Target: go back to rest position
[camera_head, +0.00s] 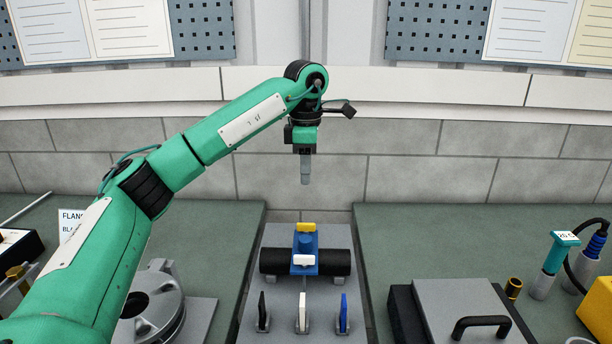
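My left arm reaches in from the left. Its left gripper (305,169) points straight down in mid-air, in front of the grey block wall. Its fingers show as one narrow grey shape, so I cannot tell whether they are parted; no held object shows. Below it, apart from it, a blue fixture (304,242) with a yellow tab (306,227) and a white tab (303,260) sits across a black cylinder (337,262). My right gripper is not in view.
On the grey centre plate (281,237) stand black (262,308), white (302,314) and blue (343,313) upright tabs. A metal flange (160,300) is at left. A grey lidded box (462,300) and teal-topped tool (558,255) are at right.

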